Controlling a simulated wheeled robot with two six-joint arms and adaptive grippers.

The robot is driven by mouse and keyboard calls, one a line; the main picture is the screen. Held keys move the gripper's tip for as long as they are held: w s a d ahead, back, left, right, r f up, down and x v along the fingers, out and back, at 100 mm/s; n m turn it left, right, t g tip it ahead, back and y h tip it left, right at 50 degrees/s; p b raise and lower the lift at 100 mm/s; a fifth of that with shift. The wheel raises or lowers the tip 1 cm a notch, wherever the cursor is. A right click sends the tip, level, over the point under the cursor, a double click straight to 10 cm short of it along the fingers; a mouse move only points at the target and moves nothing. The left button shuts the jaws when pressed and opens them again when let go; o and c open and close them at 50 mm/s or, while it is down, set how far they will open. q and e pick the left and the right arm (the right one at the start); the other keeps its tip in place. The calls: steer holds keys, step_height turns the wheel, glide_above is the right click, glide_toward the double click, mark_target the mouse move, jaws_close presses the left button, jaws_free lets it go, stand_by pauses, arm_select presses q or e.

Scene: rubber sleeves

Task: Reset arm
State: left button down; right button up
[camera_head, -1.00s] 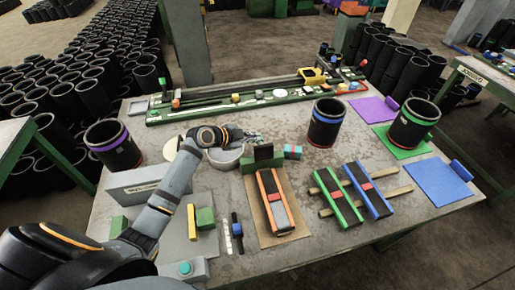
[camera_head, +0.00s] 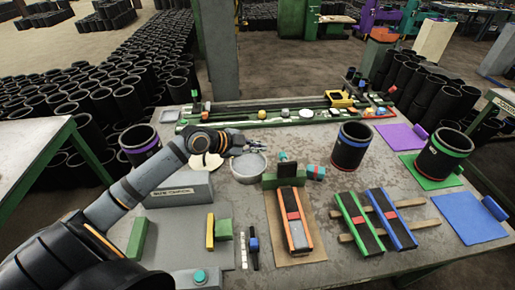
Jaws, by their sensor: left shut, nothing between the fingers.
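My left arm (camera_head: 130,195) comes in from the lower left and reaches over the grey worktable (camera_head: 285,200). My left gripper (camera_head: 262,147) is shut and empty, seen just behind and above the rim of a round grey bowl (camera_head: 249,172). I cannot tell if it touches the bowl. My right gripper is not in view.
Black sleeves with a purple band (camera_head: 139,148), a blue band (camera_head: 351,150) and a green band (camera_head: 443,160) stand on the table. Orange (camera_head: 293,222), green (camera_head: 357,226) and blue (camera_head: 393,222) clamps lie in front. A green-edged rack (camera_head: 285,120) runs along the back.

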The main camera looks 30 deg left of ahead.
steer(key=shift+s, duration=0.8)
